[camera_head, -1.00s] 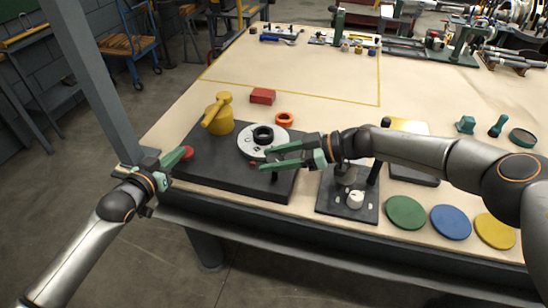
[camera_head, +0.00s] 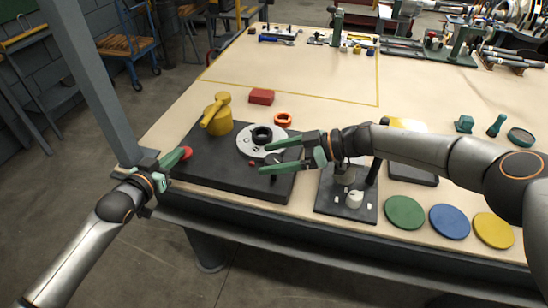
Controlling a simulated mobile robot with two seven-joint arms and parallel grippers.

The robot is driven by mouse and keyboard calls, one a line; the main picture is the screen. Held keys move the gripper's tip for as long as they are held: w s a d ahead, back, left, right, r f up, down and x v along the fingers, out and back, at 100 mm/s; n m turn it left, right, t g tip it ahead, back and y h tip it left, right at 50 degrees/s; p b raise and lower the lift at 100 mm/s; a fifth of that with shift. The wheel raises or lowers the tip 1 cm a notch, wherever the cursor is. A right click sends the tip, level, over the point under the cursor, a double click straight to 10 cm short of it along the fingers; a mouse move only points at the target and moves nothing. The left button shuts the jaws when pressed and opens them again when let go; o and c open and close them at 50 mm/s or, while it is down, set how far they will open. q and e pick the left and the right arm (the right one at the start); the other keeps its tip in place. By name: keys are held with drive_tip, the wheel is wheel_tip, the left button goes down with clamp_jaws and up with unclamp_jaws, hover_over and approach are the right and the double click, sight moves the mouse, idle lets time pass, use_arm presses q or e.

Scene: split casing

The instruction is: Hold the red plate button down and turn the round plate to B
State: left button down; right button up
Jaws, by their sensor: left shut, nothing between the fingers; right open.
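The red plate button (camera_head: 187,152) is at the left end of a dark base plate (camera_head: 215,180). My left gripper (camera_head: 186,153) is shut with its tip at the button; whether the button is pressed down I cannot tell. The round plate (camera_head: 246,146) is a light grey disc with a black ring-shaped hub (camera_head: 262,135) at its centre, on the right part of the base. My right gripper (camera_head: 265,158) is open, its fingers apart over the near right side of the round plate. The fingers hide part of the disc, and its letters are too small to read.
A yellow cylinder with a handle (camera_head: 217,116) stands on the base behind the button. An orange ring (camera_head: 283,119) and a red block (camera_head: 261,96) lie behind the base. A dark fixture (camera_head: 346,205) and green (camera_head: 404,212), blue (camera_head: 449,221) and yellow (camera_head: 493,230) discs lie to the right.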

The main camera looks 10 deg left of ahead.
wheel_tip(320, 180, up, 10)
drive_tip(key=shift+f, duration=0.2)
drive_tip(key=s+a+f+y, duration=0.2)
drive_tip(key=s+a+f, duration=0.7)
drive_tip(key=s+f, duration=0.35)
drive_tip(key=m+t+h, duration=0.7)
drive_tip(key=m+t, duration=0.6)
drive_tip(key=t, duration=0.4)
approach(274, 159)
drive_tip(key=v, duration=0.2)
drive_tip(key=shift+f, duration=0.3)
drive_tip(key=shift+w, duration=0.1)
